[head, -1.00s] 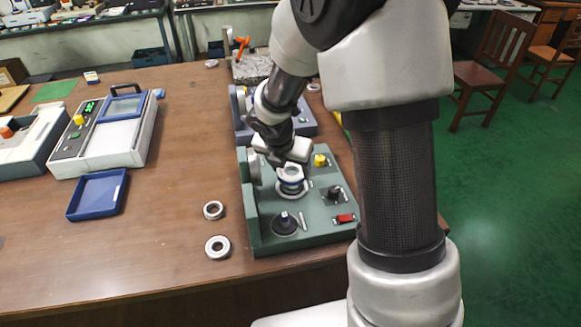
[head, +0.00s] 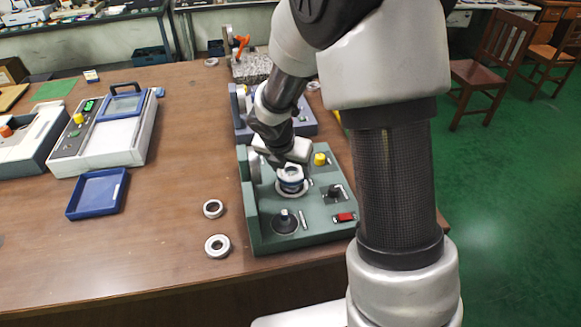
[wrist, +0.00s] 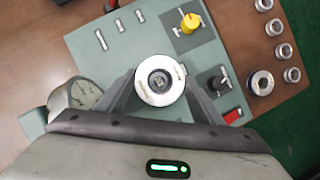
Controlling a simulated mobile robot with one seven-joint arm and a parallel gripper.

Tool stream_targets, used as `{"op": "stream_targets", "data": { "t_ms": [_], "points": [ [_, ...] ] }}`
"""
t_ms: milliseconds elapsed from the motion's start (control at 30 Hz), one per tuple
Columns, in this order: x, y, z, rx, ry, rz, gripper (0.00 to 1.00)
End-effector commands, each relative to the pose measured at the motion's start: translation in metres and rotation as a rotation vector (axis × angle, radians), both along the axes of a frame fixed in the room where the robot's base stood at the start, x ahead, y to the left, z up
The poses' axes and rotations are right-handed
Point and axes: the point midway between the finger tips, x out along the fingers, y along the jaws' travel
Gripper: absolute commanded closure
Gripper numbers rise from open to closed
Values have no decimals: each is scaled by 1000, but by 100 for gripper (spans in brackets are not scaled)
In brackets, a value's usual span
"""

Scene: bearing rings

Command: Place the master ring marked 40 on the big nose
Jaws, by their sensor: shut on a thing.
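My gripper (wrist: 158,98) is shut on a pale metal ring (wrist: 143,82), which also shows in the head view (head: 290,171). Its marking is too small to read. The ring is level at the big nose of the green fixture (head: 262,236). In the wrist view the dark round nose top (wrist: 159,82) shows inside the ring's hole. A blue band (head: 291,184) and a pale flange show just below the ring. I cannot tell how far down the nose the ring sits. The smaller nose (head: 285,220) stands bare on its dark disc at the front.
Two loose rings lie on the table left of the fixture, one (head: 213,209) behind the other (head: 217,246). The fixture carries a yellow knob (wrist: 190,22), a black lever (wrist: 216,82) and a dial (wrist: 80,95). Several rings, one blue (wrist: 261,83), lie at right in the wrist view.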

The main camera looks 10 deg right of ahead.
Motion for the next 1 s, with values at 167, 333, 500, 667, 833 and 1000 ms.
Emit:
{"op": "stream_targets", "data": {
  "t_ms": [167, 333, 500, 667, 833, 1000],
  "points": [
    [1, 0, -5, 0, -2, 0, 82],
    [1, 0, -10, 0, -2, 0, 82],
    [1, 0, -9, 1, -2, -1, 17],
    [0, 1, -9, 1, -2, 1, 17],
    [-2, 2, -4, 1, 0, 3, 17],
    [-10, 8, 24, 3, -4, 2, 17]
  ]
}}
